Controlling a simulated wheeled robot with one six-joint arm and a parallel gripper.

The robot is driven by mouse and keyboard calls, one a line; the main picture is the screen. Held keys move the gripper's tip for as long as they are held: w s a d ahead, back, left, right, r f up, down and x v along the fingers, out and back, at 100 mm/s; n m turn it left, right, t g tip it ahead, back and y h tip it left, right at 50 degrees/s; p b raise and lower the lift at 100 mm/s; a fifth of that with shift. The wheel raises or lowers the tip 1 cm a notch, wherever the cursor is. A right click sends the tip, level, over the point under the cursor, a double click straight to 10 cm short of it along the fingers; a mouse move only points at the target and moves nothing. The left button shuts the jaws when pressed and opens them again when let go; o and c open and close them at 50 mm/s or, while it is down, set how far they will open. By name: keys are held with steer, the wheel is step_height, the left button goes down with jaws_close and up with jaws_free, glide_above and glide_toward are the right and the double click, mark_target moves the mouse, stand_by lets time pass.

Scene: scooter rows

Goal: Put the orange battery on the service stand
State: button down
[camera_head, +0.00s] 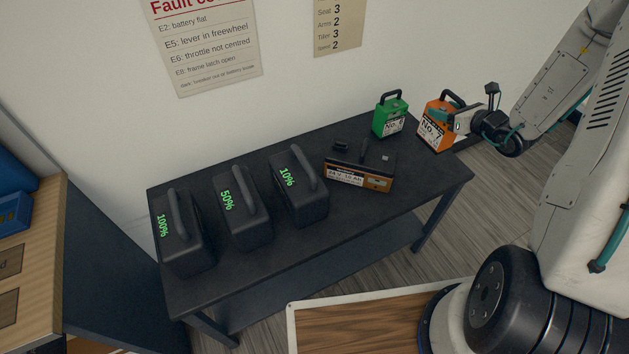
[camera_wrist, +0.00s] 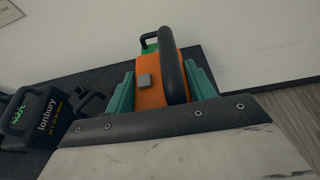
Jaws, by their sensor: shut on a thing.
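The orange battery (camera_head: 432,132), marked No. 7 and with a black carry handle, is at the back right end of a dark table (camera_head: 424,176). My gripper (camera_head: 458,121) reaches in from the right and is shut on it. In the wrist view the teal fingers grip both sides of the orange battery (camera_wrist: 150,97), with its black handle between them. I cannot tell whether its base touches the tabletop or hangs just above it. No label marks out the service stand; I cannot tell whether it is this dark table.
A green No. 4 battery (camera_head: 389,118) stands just left of the orange one. A black and orange 24 V unit (camera_head: 358,172) lies mid-table. Black batteries marked 10% (camera_head: 299,197), 50% (camera_head: 243,212) and 100% (camera_head: 183,236) stand to the left. The table's front right is clear.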

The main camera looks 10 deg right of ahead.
mark_target(439, 140)
steer(key=shift+s+d+f, duration=0.3)
steer(key=shift+d, duration=0.25)
steer(key=shift+f, duration=5.1)
steer(key=c, duration=0.5)
jaws_free()
steer(key=shift+f, duration=0.1)
